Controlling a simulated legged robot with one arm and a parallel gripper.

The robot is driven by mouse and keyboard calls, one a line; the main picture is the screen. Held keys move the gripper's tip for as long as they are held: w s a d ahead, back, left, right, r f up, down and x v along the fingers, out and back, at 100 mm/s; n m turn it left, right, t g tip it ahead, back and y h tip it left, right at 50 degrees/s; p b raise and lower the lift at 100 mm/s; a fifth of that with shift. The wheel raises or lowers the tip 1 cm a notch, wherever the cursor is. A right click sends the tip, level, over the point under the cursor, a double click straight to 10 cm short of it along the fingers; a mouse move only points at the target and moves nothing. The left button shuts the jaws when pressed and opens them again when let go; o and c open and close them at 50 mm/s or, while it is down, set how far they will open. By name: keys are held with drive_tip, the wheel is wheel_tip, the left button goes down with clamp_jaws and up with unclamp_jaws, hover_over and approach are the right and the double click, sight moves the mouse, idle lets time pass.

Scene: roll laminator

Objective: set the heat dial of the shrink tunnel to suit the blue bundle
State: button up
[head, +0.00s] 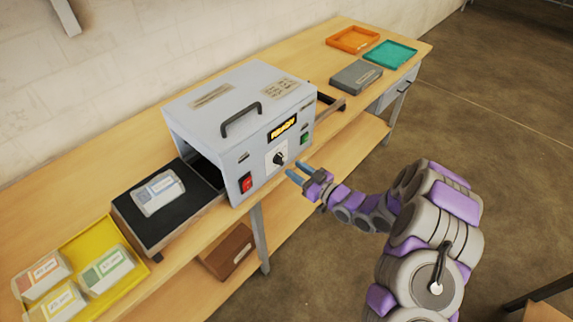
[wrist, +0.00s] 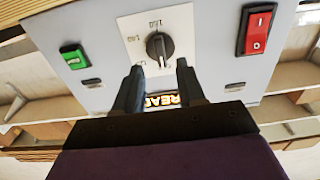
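The shrink tunnel (head: 240,125) is a grey box on the bench. Its black heat dial (head: 279,159) sits on a white plate on the front; in the wrist view the dial (wrist: 159,47) shows printed numbers around it, one seemingly 150, the others hard to read. My gripper (head: 293,171) is at the tunnel's front. In the wrist view my gripper (wrist: 159,67) is open, its fingertips apart and just short of the dial, with nothing between them. The blue-labelled bundle (head: 158,192) lies on the black infeed belt (head: 135,222) left of the tunnel.
A red switch (head: 246,182) and green switch (head: 304,138) flank the dial. A lit display (head: 283,129) appears to read READY. A yellow tray (head: 120,285) holds several other bundles at left. A grey box (head: 356,76), orange tray (head: 352,40) and teal tray (head: 390,54) are at right.

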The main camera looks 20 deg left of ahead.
sight(283, 162)
drive_tip(key=shift+b+x, duration=0.3)
drive_tip(key=shift+x, duration=2.1)
drive_tip(key=shift+c, duration=0.3)
clamp_jaws()
